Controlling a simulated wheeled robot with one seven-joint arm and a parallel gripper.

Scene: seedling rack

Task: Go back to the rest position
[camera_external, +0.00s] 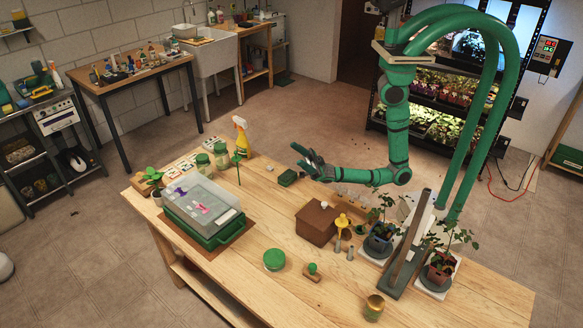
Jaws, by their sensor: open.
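My green arm comes in from the upper right and bends down over the wooden table (330,280). My gripper (298,154) is at the arm's left end, above the back part of the table. Its fingers point left and are spread apart, with nothing seen between them. A small dark green block (288,178) lies on the table just below and left of the gripper. The gripper appears apart from it.
A lidded green tray (212,236) stands at the left, with jars (220,158) and a spray bottle (241,135) behind it. A brown box (317,222) is mid-table. Potted plants (440,268) and a dark upright post stand at the right. The front left of the table is clear.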

